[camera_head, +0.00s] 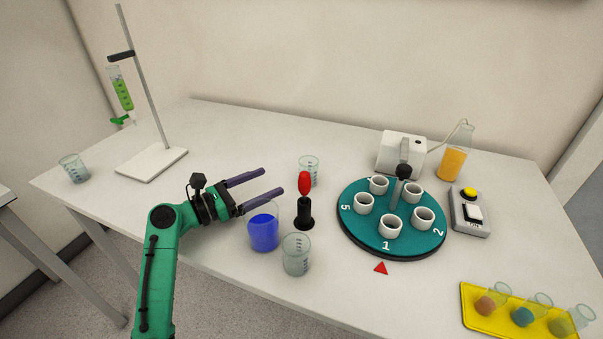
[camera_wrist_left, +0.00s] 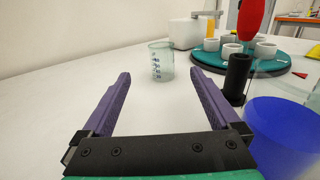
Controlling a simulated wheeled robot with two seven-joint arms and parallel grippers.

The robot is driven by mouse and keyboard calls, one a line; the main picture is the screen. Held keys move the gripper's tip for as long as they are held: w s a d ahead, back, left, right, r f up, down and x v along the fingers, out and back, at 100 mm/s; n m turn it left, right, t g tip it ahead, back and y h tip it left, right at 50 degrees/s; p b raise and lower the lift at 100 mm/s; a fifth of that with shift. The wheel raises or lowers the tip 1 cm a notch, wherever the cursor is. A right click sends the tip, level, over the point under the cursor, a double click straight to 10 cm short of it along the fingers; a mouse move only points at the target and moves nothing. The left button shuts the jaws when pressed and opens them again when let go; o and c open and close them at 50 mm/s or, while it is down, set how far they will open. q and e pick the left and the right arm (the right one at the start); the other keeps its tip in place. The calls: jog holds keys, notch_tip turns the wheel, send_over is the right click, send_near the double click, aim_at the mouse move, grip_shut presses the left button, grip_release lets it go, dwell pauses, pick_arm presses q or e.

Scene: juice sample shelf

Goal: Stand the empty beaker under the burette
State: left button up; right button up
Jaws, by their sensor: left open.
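The burette (camera_head: 123,92) with green liquid hangs on a stand with a white base (camera_head: 150,163) at the back left. The bench under its tip is clear. A clear, empty-looking beaker (camera_head: 309,170) stands upright behind the red-topped tool; in the left wrist view this beaker (camera_wrist_left: 160,62) is ahead, between the finger lines. My left gripper (camera_head: 272,181) is open and empty, left of that beaker, its fingers pointing towards it and apart from it. Another clear beaker (camera_head: 73,168) stands at the far left edge. A third (camera_head: 296,254) stands at the front; its contents are unclear.
A blue-filled beaker (camera_head: 264,230) and a red-topped tool on a black stand (camera_head: 304,213) are close to my left gripper. A teal turntable (camera_head: 363,236) with several white cups, a white device (camera_head: 401,153) and a yellow tray (camera_head: 480,317) lie right. The middle back is free.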

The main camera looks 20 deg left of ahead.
aim_at(301, 169)
pick_arm(q)
jog(key=p+x, duration=0.1)
jog(key=x, duration=1)
jog(key=shift+s+d+f+p, duration=0.1)
jog(key=shift+s+d+p, duration=0.1)
jog(key=shift+p, duration=0.1)
jog(key=shift+w, duration=0.1)
jog(key=shift+a, duration=0.1)
jog(key=c, duration=0.3)
grip_shut()
